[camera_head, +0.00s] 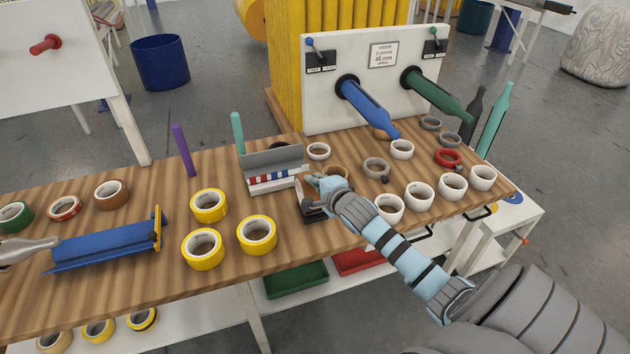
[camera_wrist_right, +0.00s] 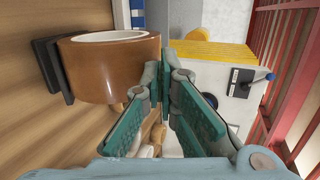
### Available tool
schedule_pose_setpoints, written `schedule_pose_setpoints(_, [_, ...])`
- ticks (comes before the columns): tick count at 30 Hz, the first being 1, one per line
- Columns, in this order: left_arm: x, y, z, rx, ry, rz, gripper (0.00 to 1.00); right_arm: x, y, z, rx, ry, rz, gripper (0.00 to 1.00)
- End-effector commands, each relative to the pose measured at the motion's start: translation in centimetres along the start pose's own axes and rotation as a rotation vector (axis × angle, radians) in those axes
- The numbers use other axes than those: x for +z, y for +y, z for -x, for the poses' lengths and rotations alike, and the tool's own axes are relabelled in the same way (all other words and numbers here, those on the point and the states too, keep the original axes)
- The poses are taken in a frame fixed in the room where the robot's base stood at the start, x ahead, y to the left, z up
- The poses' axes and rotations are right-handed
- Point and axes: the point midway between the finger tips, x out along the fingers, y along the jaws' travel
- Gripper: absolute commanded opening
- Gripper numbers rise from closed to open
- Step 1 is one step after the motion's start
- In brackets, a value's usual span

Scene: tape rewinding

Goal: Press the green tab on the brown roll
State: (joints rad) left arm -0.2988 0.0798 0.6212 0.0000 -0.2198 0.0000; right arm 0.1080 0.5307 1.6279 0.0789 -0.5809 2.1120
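A glossy brown roll (camera_wrist_right: 110,68) with a pale core fills the upper left of the right wrist view, by a black stand (camera_wrist_right: 52,66). My right gripper (camera_wrist_right: 165,78) is just right of the roll; its two teal fingers converge with tips together, nothing visible between them. I cannot tell whether the fingertips touch the roll. No green tab can be made out; it may be hidden. In the head view my right gripper (camera_head: 322,184) is low over the table's middle and covers much of what is beneath it. My left gripper is not in view.
White rolls (camera_head: 420,196) stand right of my right arm, yellow rolls (camera_head: 204,249) to its left. Behind stands a white panel (camera_head: 325,95) with a blue spindle (camera_head: 370,108) and green spindle (camera_head: 437,96). A grey box (camera_head: 272,160) is close left. Bare wood (camera_head: 150,295) lies front left.

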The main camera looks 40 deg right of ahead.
Motion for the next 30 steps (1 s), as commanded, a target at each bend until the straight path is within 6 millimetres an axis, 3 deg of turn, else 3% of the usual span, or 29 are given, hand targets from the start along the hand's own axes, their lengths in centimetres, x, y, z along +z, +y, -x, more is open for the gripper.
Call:
schedule_pose_setpoints(14, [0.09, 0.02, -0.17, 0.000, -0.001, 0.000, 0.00, 0.01, 0.29, -0.13, 0.001, 0.000, -0.001, 0.00])
schedule_pose_setpoints(19, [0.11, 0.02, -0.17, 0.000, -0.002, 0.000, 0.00, 0.01, 0.30, -0.13, 0.002, 0.000, -0.001, 0.27])
schedule_pose_setpoints(30, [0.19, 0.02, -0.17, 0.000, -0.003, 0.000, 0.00, -0.03, 0.30, -0.12, 0.001, 0.000, 0.000, 0.28])
